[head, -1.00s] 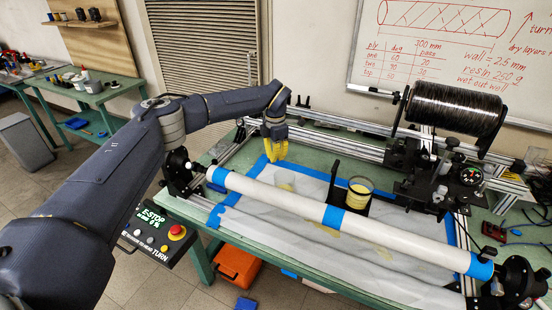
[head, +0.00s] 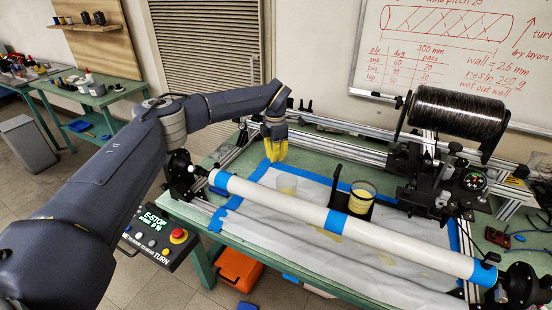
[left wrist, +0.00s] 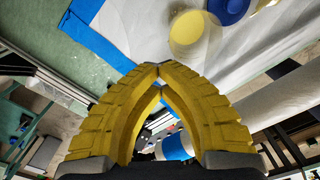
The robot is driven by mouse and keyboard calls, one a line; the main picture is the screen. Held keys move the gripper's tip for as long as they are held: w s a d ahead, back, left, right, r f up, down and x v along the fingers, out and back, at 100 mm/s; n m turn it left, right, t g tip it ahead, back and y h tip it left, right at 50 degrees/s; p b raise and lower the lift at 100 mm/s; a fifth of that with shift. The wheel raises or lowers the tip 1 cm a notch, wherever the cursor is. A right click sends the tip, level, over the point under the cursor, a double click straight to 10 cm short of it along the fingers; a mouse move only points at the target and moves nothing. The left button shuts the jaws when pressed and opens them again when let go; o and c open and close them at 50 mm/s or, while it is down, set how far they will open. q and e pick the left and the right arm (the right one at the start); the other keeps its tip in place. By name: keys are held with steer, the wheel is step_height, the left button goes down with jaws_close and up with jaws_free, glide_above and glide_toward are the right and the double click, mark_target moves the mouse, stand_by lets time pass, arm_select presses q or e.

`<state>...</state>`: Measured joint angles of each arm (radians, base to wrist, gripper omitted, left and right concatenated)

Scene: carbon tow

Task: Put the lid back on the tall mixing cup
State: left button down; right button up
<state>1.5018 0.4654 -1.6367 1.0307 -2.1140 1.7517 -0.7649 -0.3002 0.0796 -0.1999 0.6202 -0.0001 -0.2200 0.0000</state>
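My left gripper (head: 275,148) hangs over the far left part of the sheeted bench. In the left wrist view its yellow fingers (left wrist: 160,72) meet at the tips with nothing visible between them. A larger clear cup (head: 361,196) with yellow contents stands at the black holder. A round blue thing (left wrist: 228,8) is cut by the wrist view's top edge; I cannot tell whether it is the lid. My right gripper is out of view.
A long white tube (head: 290,205) with blue bands crosses in front of the cups. Metal rails (head: 335,140) and a black tow spool (head: 456,112) stand behind.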

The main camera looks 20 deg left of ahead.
arm_select(q)
steer(key=w+a+r, duration=0.3)
steer(key=a+r, duration=0.4)
steer(key=r, duration=0.2)
steer(key=shift+w+a+r, duration=0.15)
steer(key=shift+a, duration=0.05)
stand_by(6.9)
